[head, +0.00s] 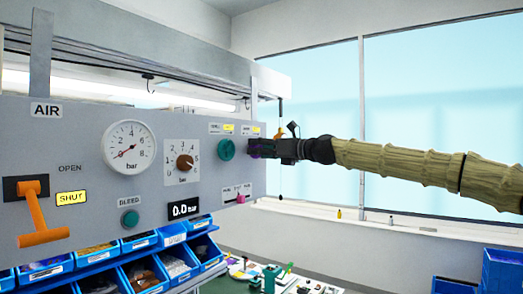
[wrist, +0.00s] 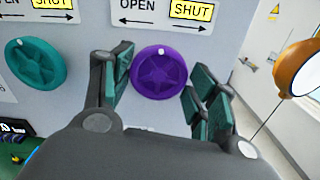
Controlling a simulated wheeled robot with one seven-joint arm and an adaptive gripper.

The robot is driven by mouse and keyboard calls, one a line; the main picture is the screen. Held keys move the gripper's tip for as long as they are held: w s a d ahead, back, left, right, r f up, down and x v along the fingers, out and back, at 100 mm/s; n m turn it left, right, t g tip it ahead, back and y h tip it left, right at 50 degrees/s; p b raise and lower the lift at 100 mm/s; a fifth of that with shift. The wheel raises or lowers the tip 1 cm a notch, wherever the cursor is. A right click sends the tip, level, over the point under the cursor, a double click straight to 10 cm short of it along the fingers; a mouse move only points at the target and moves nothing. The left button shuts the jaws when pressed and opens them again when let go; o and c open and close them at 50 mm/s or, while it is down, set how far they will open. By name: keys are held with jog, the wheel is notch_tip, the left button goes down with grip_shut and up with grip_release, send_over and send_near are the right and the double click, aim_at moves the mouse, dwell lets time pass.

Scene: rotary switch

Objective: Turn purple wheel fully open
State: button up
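The purple wheel (wrist: 158,76) is on the grey panel in the wrist view, with a star-shaped face and a white dot at its top. Above it a label reads OPEN on the left and SHUT in yellow on the right. My gripper (wrist: 160,68) is open, with one teal-padded finger on each side of the wheel. I cannot tell whether the pads touch its rim. In the head view my gripper (head: 266,148) is at the panel's right end, and the purple wheel (head: 254,149) is mostly hidden behind it.
A teal wheel (wrist: 37,63) is close on the left, also in the head view (head: 227,149). An orange lamp-like thing (wrist: 299,68) hangs at right in the wrist view. The panel has a gauge (head: 128,147), a brown knob (head: 184,162) and an orange lever (head: 38,215). Blue bins (head: 95,257) are below.

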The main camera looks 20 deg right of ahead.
jog(key=c, duration=0.4)
jog(key=shift+o, duration=0.2)
jog(key=shift+f+n+b, duration=0.1)
jog(key=shift+n+b, duration=0.2)
jog(key=shift+b, duration=0.05)
jog(key=n+b, duration=1.9)
jog(key=n, duration=1.6)
jog(key=shift+n, duration=0.3)
